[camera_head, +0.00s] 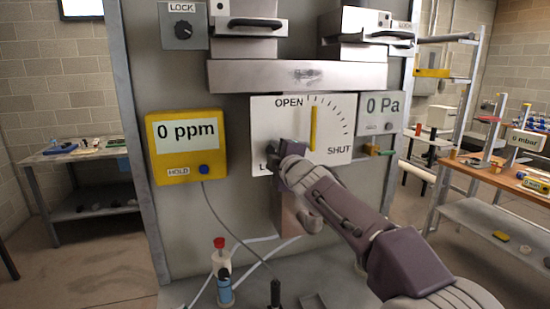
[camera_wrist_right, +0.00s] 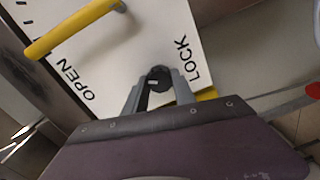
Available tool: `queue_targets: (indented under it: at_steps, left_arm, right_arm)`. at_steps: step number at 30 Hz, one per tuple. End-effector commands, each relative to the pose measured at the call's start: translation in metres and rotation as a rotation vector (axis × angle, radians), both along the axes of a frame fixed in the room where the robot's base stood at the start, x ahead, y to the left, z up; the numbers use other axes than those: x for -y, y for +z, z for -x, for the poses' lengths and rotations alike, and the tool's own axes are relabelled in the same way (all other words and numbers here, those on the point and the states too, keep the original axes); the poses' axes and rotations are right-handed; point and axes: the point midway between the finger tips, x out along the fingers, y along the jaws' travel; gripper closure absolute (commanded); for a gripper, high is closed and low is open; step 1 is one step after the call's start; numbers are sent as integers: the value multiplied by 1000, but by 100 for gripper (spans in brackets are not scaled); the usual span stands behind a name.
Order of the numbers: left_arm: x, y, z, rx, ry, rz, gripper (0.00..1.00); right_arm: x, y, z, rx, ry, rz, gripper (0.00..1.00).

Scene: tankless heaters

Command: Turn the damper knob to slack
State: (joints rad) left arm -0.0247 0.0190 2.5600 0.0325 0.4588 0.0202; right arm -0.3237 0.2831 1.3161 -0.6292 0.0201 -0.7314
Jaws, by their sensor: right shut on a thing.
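The white damper plate (camera_head: 262,118) is on the front of the grey cabinet, with OPEN at its top, SHUT at lower right and an arc of tick marks. A yellow lever (camera_head: 313,128) stands upright on it and also shows in the right wrist view (camera_wrist_right: 72,28). My right gripper (camera_head: 275,160) is at the plate's lower left, covering most of a label there. In the right wrist view its fingers are closed around a small dark knob (camera_wrist_right: 160,75) beside the word LOCK. My left gripper is not in view.
A yellow meter (camera_head: 176,172) reading 0 ppm is left of the plate, and a 0 Pa gauge (camera_head: 382,108) is right of it. A LOCK dial (camera_head: 183,29) is at upper left. A red-capped bottle (camera_head: 222,285) and tubes are below.

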Motion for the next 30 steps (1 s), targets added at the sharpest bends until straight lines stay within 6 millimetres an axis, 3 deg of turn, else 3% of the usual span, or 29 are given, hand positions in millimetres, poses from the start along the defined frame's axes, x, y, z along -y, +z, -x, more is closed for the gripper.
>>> queue_targets:
  at_steps: [13, 30]
  left_arm:
    - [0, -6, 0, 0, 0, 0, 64]
    - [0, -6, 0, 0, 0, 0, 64]
  right_arm:
    - [-1, -2, 0, 62, 0, 196, 100]
    - [-1, -2, 0, 70, 1, 224, 100]
